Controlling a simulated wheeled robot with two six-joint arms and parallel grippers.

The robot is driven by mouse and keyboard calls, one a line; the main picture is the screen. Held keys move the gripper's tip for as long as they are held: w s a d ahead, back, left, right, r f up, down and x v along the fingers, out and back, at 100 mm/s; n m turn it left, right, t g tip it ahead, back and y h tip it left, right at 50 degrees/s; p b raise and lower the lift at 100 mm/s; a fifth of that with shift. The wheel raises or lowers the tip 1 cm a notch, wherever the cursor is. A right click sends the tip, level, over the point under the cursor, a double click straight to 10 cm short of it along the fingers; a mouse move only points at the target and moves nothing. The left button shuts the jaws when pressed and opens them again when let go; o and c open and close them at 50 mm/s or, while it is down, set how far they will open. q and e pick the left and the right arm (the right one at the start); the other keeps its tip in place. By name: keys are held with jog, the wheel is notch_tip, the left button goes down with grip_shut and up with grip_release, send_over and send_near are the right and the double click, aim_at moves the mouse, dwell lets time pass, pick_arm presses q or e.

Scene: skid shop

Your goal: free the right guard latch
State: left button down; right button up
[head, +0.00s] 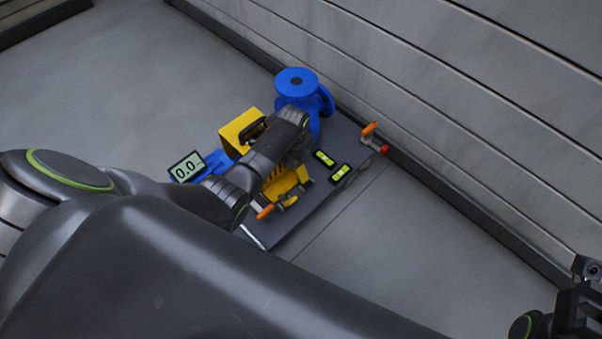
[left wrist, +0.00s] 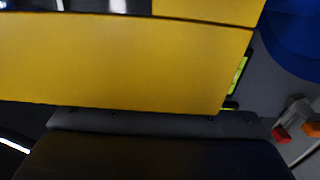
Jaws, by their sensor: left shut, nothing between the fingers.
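The skid (head: 325,195) is a dark plate on the floor by the wall. An orange-handled latch (head: 370,128) with a red knob stands at its right edge; it also shows at the right of the left wrist view (left wrist: 312,128). A second orange-handled latch (head: 265,212) is at the near edge, beside a yellow guard (head: 286,183). My left gripper (head: 253,131) is shut and empty over the skid, partly hidden by its wrist, and apart from the right-edge latch. A yellow surface (left wrist: 120,60) fills most of the left wrist view. My right gripper (head: 580,305) is cut off at lower right.
A blue flanged valve (head: 296,82) stands at the back of the skid, near the ribbed wall (head: 430,90). A yellow box (head: 236,128), a display reading 0.0 (head: 186,167) and two green levels (head: 340,173) are nearby. The floor at right is clear.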

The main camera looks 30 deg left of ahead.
aim_at(304, 175)
pick_arm(q)
jog(key=shift+s+d+r+p, duration=0.1)
jog(key=shift+s+d+p, duration=0.05)
jog(key=shift+d+p, duration=0.3)
jog(key=shift+d, duration=0.15)
jog(key=shift+s, duration=0.1)
jog(key=shift+s+d+p, duration=0.15)
jog(key=shift+d+p, duration=0.3)
jog(key=shift+p, duration=0.05)
jog(key=shift+d, duration=0.15)
jog(key=shift+s+d+p, duration=0.2)
jog(key=shift+d+p, duration=0.3)
jog(key=shift+d, duration=0.05)
